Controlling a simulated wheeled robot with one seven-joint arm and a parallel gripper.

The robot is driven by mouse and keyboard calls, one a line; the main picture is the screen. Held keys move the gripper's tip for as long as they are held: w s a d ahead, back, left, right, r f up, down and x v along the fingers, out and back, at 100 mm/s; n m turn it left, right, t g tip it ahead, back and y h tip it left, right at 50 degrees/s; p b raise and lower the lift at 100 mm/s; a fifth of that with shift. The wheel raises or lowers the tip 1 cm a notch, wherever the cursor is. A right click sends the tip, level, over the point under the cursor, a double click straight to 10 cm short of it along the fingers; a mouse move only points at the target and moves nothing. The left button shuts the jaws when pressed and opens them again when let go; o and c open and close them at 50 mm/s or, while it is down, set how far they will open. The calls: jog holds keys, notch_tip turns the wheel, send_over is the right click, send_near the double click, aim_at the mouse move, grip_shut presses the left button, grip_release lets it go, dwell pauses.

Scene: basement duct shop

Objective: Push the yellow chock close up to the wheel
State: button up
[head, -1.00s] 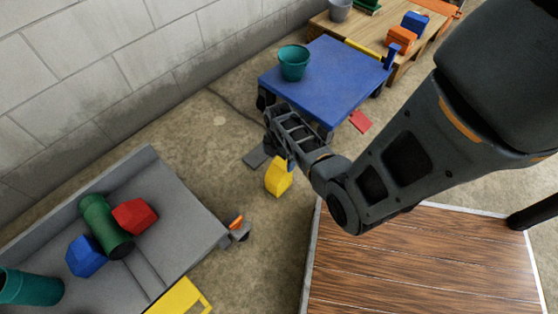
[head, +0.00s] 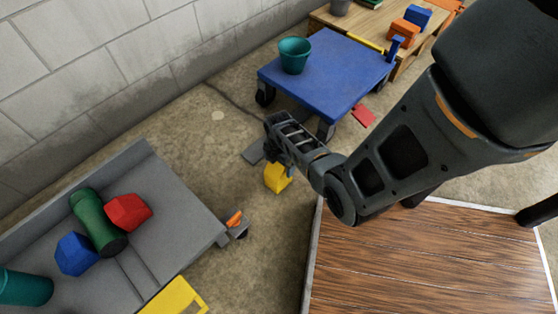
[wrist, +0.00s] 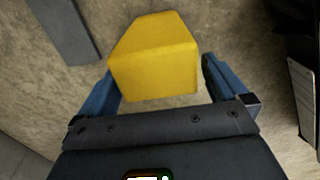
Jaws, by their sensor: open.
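The yellow chock (head: 278,179) sits on the concrete floor between the blue cart and the grey cart. In the wrist view the chock (wrist: 155,55) lies between the fingers of my gripper (wrist: 160,82), which are open on either side of it. In the head view my gripper (head: 278,160) is low over the chock and hides its upper part. I cannot tell if the fingers touch it. The grey cart's wheel (head: 238,230), with an orange part on it, is left of and nearer than the chock. The blue cart's front wheel (head: 326,130) is to the right and farther away.
The grey cart (head: 188,205) carries several coloured items. The blue cart (head: 335,75) bears a teal bucket (head: 295,57). Bare floor lies between chock and grey cart.

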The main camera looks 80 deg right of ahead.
jog(key=shift+f, duration=0.15)
jog(key=c, duration=1.2)
